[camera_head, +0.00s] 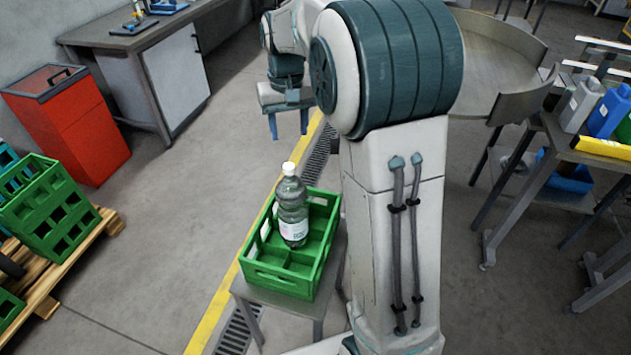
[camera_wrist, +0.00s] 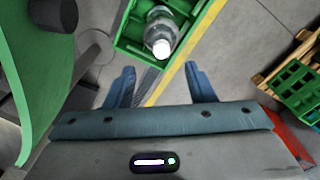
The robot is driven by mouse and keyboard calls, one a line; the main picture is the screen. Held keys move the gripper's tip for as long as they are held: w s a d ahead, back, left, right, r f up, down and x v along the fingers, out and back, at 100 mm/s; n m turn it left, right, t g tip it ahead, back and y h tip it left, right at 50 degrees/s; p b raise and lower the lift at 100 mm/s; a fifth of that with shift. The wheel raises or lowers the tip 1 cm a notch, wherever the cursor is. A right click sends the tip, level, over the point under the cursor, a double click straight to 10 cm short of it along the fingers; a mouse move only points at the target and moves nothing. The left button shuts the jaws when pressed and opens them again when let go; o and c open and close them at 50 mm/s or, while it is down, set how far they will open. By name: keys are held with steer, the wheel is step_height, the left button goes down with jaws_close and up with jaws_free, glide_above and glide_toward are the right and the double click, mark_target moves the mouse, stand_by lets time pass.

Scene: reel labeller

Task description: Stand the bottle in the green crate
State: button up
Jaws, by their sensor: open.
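A clear plastic bottle (camera_head: 292,212) with a white cap and a pale label stands upright inside the green crate (camera_head: 274,281). The crate sits on a small grey stand. My gripper (camera_head: 289,124) is above and behind the crate in the head view, its fingers apart with nothing between them. In the wrist view, the bottle (camera_wrist: 159,40) and the crate (camera_wrist: 131,47) show at the top, beyond the fingertips of my gripper (camera_wrist: 163,75), clear of them.
Other green crates (camera_head: 50,210) lie on a wooden pallet at the left. A red bin (camera_head: 72,130) and a workbench (camera_head: 135,38) stand behind. A table with containers (camera_head: 590,105) is at the right. Open floor lies left of the stand.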

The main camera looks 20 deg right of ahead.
steer(key=s+t, duration=0.3)
steer(key=s, duration=2.2)
steer(key=shift+s, duration=0.25)
steer(key=shift+d+f, duration=0.1)
